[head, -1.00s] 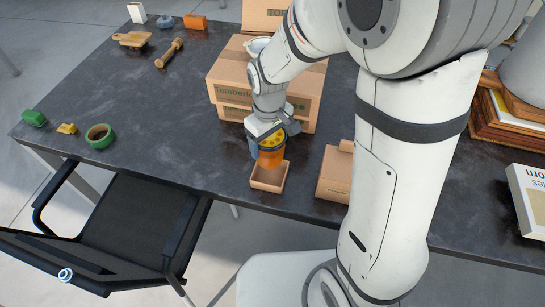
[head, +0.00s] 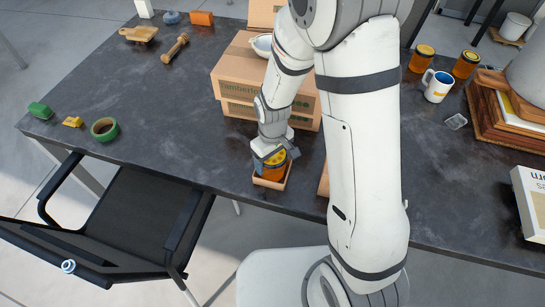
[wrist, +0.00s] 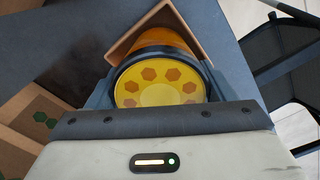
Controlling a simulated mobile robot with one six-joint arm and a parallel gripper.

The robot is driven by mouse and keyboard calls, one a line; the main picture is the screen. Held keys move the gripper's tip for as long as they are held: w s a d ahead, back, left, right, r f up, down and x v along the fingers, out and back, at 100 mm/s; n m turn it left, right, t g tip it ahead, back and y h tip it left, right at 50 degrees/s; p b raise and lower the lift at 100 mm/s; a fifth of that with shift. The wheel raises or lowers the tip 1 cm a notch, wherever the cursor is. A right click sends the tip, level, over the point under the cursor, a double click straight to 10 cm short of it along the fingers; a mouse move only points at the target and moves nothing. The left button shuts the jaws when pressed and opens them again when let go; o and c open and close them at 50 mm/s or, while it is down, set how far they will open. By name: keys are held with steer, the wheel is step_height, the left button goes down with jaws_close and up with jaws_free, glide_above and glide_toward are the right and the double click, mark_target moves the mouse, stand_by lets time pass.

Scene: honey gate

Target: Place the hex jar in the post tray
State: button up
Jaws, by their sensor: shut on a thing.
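The hex jar (head: 270,171) is an amber jar with a yellow lid. In the wrist view its lid (wrist: 160,84) shows orange hexagons. My gripper (head: 272,160) is shut on the jar near its lid. The post tray (head: 287,182) is a small tan open tray near the table's front edge. The jar is inside the tray's outline, low between its walls. In the wrist view the tray's walls (wrist: 190,28) show behind the jar. I cannot tell whether the jar touches the tray floor.
Stacked cardboard boxes (head: 236,80) stand just behind the tray. Two other amber jars (head: 422,58) and a mug (head: 437,86) are at the right. A green tape roll (head: 104,129) lies at the left. A chair (head: 120,205) stands at the table's front edge.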

steer(key=shift+f, duration=0.2)
steer(key=o, duration=1.5)
steer(key=shift+r, duration=0.1)
steer(key=shift+o, duration=0.2)
step_height(320, 180, up, 12)
steer(key=shift+r, duration=0.15)
steer(key=s+d+r+m+t, duration=0.2)
steer(key=s+d+r+m, duration=0.5)
steer(key=s+d+r, duration=0.4)
steer(key=shift+s+d+t, duration=0.4)
steer(key=shift+s+d, duration=0.25)
steer(key=shift+s, duration=0.1)
